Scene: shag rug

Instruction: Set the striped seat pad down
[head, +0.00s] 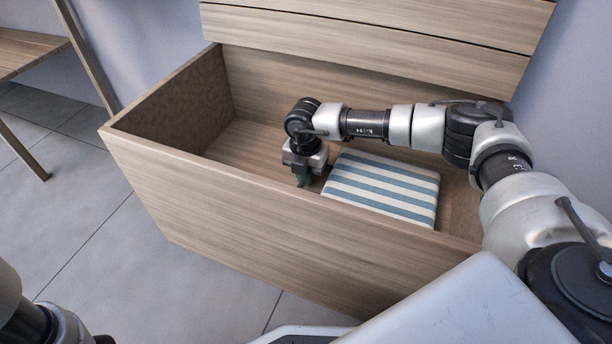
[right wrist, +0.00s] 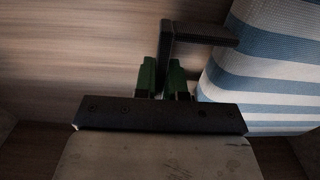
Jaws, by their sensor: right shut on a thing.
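The striped seat pad (head: 385,188), white with blue-grey bands, is inside the open wooden chest (head: 250,215), toward its right end. The chest's front wall hides its near lower edge, and I cannot tell whether it rests on the floor of the chest. My right gripper (head: 303,181) points down inside the chest, at the pad's left side. In the right wrist view its green fingers (right wrist: 163,80) are shut on a dark bar-like piece that reaches right to the pad (right wrist: 265,75). My left gripper is out of view.
The chest's slatted lid (head: 370,25) stands open at the back. The chest floor (head: 245,150) left of the gripper is bare. A wooden table (head: 30,48) stands at the far left on grey floor tiles.

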